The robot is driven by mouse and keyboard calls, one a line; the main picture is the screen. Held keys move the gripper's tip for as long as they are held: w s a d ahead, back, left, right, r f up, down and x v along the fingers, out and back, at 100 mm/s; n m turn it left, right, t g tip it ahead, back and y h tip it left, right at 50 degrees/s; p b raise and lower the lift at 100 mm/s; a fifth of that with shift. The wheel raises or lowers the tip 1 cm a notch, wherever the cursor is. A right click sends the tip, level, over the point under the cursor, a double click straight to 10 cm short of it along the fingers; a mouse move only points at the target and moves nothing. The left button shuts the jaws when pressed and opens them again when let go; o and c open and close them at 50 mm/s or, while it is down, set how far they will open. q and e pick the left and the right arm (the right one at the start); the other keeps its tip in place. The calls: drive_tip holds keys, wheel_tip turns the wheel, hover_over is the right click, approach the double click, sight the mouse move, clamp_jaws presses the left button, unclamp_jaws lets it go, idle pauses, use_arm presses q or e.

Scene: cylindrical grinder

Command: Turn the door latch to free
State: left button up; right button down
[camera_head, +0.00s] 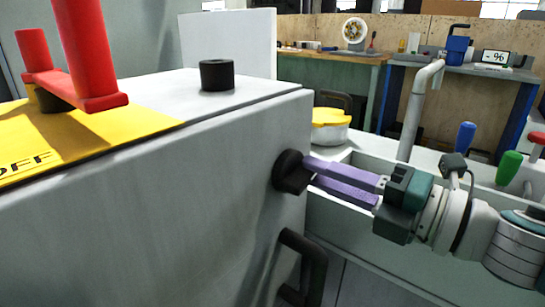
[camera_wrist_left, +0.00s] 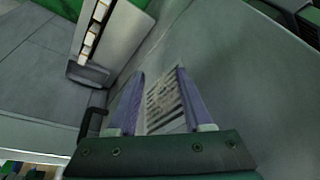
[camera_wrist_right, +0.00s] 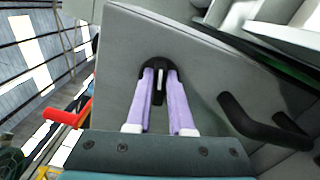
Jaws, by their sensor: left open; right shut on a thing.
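The door latch is a round black knob (camera_head: 290,172) on the upper right part of the grey door face (camera_head: 170,220). My right gripper (camera_head: 310,175) reaches in from the right, its purple fingers shut on the latch. In the right wrist view the fingers hold the black latch (camera_wrist_right: 158,82), and a light line shows on it between them. The left gripper does not show in the head view.
A black door handle (camera_head: 305,270) sits below the latch. A red lever (camera_head: 85,60) stands on a yellow plate marked OFF on top. A black cylinder (camera_head: 217,75) stands on the top. Blue, green and red knobs are at the right, near my right arm.

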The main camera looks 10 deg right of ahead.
drive_tip(key=shift+f+m+p, duration=0.2)
drive_tip(key=shift+m+p, duration=0.1)
drive_tip(key=shift+m, duration=1.2)
drive_tip(key=c, duration=0.8)
unclamp_jaws()
drive_tip(key=v, duration=1)
